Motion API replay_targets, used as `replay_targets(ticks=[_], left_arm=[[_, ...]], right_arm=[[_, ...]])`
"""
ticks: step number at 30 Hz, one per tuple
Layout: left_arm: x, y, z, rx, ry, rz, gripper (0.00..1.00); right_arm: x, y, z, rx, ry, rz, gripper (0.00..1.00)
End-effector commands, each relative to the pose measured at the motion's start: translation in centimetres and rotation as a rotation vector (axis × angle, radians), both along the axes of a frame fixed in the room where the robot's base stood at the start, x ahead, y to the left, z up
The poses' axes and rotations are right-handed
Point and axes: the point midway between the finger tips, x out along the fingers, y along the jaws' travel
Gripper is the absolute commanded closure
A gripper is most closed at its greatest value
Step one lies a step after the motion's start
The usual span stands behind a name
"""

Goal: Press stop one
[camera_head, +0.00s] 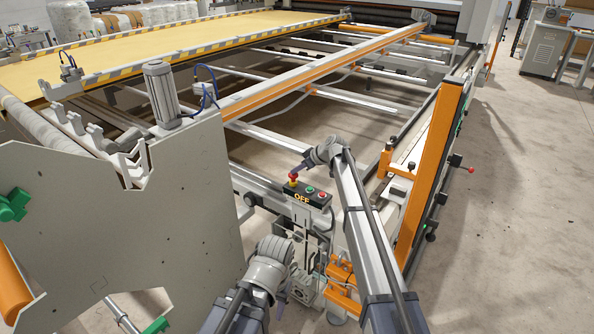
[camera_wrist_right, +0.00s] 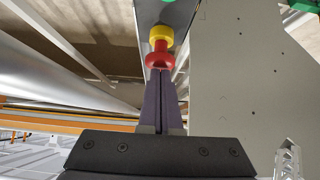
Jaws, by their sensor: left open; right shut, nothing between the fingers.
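The stop button is a red mushroom head on a yellow collar. It stands on the grey control box (camera_head: 322,204) marked OFF, in the middle of the head view, and shows as the red button (camera_head: 293,176). In the right wrist view the red button (camera_wrist_right: 160,57) lies right at the fingertips. My right gripper (camera_wrist_right: 161,72) is shut and empty, its dark fingers pointing at the red head; whether they touch it I cannot tell. My left gripper (camera_head: 283,296) is open, low in the head view and well below the box.
A green button (camera_head: 310,189) and a smaller red button (camera_head: 322,195) sit beside the stop on the box. A large grey side plate (camera_head: 190,200) stands to the left. An orange rail post (camera_head: 432,170) stands to the right. Open floor (camera_head: 520,200) lies beyond it.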

Motion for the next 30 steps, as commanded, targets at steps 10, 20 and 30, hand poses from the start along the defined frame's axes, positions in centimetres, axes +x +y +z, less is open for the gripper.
replay_targets(ticks=[10, 20, 30], left_arm=[[0.0, 0.0, -1.7, 0.000, 0.000, 0.000, 0.54], [0.0, 0.0, -1.3, 0.000, 0.000, 0.000, 0.54], [0.0, 0.0, 2.1, 0.000, 0.000, 0.000, 0.54]], right_arm=[[0.0, 0.0, -1.7, -0.002, 0.002, 0.001, 1.00], [-0.1, 0.1, -1.4, -0.004, 0.003, 0.003, 1.00], [-0.3, 1.1, 2.2, 0.000, -0.001, -0.001, 1.00]])
